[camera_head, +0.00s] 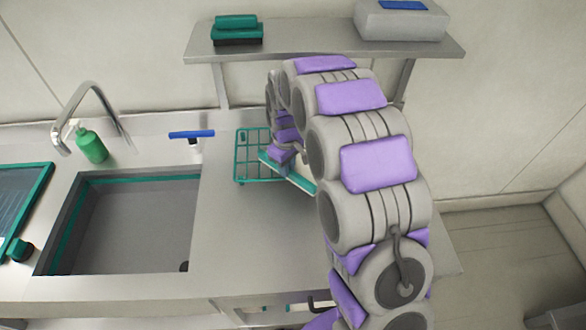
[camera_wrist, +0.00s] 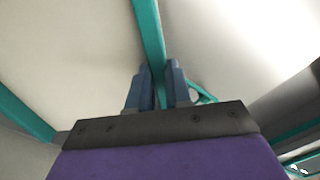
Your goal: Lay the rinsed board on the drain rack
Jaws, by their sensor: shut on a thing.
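The board, pale with a teal edge, shows in the head view (camera_head: 303,183) at the front right of the drain rack, slanting down to the right. The drain rack (camera_head: 237,163) is a teal wire frame on the counter. My gripper (camera_head: 285,169) is above the rack's right part, shut on the board. In the wrist view, the blue fingers of my gripper (camera_wrist: 160,85) close on a teal strip, the board's edge (camera_wrist: 149,35). My arm hides part of the board. I cannot tell whether the board touches the rack.
A sink (camera_head: 135,225) is at the left with a faucet (camera_head: 95,90) and a green bottle (camera_head: 91,145). A blue-handled tool (camera_head: 191,134) lies behind the sink. A shelf (camera_head: 320,47) stands over the counter's back. The counter in front of the rack (camera_head: 245,230) is clear.

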